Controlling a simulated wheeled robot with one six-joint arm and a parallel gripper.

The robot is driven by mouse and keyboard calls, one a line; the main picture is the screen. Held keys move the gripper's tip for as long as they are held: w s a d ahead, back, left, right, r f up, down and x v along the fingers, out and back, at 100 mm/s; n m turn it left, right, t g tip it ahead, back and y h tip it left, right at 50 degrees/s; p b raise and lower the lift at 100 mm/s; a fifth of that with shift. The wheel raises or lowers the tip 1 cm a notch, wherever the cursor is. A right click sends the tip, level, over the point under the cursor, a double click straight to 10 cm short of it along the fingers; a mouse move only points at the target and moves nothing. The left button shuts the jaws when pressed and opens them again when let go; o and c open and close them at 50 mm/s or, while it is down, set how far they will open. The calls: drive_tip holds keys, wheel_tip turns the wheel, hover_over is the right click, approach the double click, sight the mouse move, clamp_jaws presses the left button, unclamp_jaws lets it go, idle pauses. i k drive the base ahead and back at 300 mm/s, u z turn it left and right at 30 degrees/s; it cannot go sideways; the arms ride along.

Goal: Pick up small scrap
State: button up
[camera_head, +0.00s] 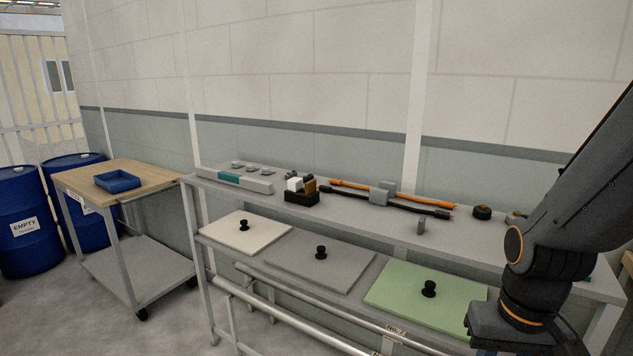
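A dark round piece (482,212) lies farther right on the shelf, with another small piece (515,217) beside my arm. I cannot tell which of these is the small scrap. My arm comes in from the right and hangs over the shelf's right end. Its dark end (505,328) is low at the bottom right, in front of the shelf and apart from these pieces. The fingers do not show clearly, so I cannot see whether they are open or hold anything.
A black holder (301,197) and a grey bar (235,179) stand left. White (262,236), grey (345,262) and green (405,295) knobbed panels sit below. A cart (150,172) holds a blue tray (118,189).

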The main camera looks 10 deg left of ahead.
sight(294, 184)
drive_tip(key=u, duration=0.5)
drive_tip(key=i, duration=1.1)
drive_tip(key=u, duration=0.35)
